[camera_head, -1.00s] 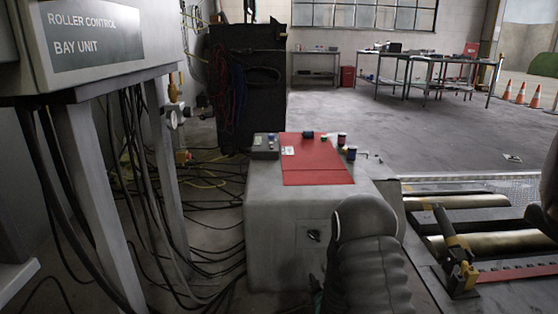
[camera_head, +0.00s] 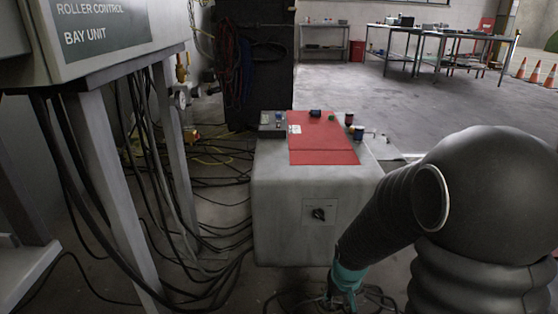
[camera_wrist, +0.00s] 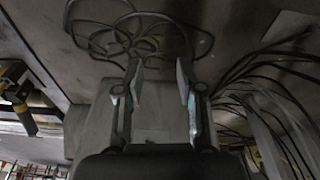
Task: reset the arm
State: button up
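My arm fills the right side of the head view, dark and bent, with its lower end pointing down. My gripper shows in the wrist view (camera_wrist: 160,75) with its two fingers apart and nothing between them. In the head view its teal wrist part hangs low in front of the grey cabinet's lower right corner, and its fingertips are not clear there. The grey cabinet (camera_head: 285,215) stands upright with a red mat (camera_head: 325,151) on top. Looped cables (camera_wrist: 95,42) on the floor show beyond the fingers in the wrist view.
A small grey control box (camera_head: 272,124) and several small spools lie on the cabinet top. Cables (camera_head: 195,215) cover the floor to the left, beside the Roller Control Bay Unit (camera_head: 100,38). Metal tables (camera_head: 440,38) and orange cones stand behind. The floor (camera_head: 340,95) in between is clear.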

jog(key=s+r+t+p, duration=0.1)
jog(key=s+r, duration=0.4)
jog(key=r, duration=0.5)
jog(key=s+r+m+t+p, duration=0.1)
jog(key=s+r+p, duration=0.2)
jog(key=s+r, duration=0.3)
jog(key=s+r+t+p, duration=0.1)
jog(key=s+r+p, duration=0.2)
jog(key=r, duration=1.2)
jog(key=shift+s+d+t, duration=0.25)
jog(key=shift+s+t, duration=0.05)
jog(key=shift+s, duration=0.85)
jog(key=shift+o, duration=0.4)
jog(key=shift+w+a, duration=0.1)
